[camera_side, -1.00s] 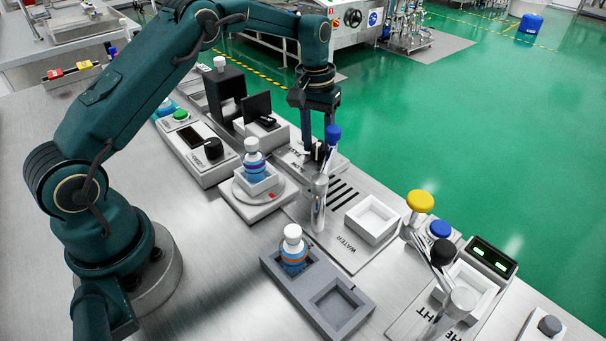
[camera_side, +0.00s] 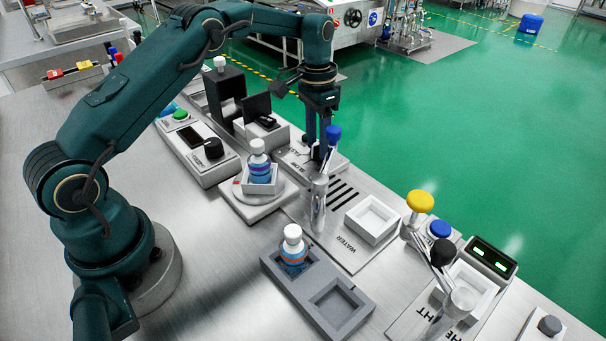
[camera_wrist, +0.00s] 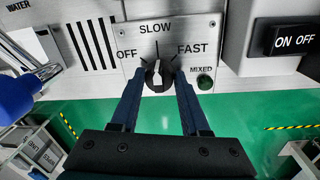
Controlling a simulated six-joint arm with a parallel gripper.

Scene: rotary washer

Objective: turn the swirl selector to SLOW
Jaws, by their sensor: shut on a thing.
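The swirl selector is a dark round knob (camera_wrist: 156,76) with a white pointer ridge, on a light plate (camera_wrist: 130,40) marked OFF at left, SLOW at top and FAST at right. In the wrist view its ridge points up, roughly toward SLOW. My gripper (camera_wrist: 157,80) is shut on the knob, one finger on each side. In the side view my gripper (camera_side: 319,150) reaches down to the selector plate, and the knob is mostly hidden. A bottle with a white cap (camera_side: 259,165) stands in a holder on the round swirl platform (camera_side: 254,208).
A dark green MIXED lamp (camera_wrist: 204,83) and an ON/OFF switch (camera_wrist: 295,39) are right of the knob. A tap with a blue knob (camera_side: 333,135) stands close to my gripper. Another bottle (camera_side: 293,252) sits in a grey tray (camera_side: 322,312).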

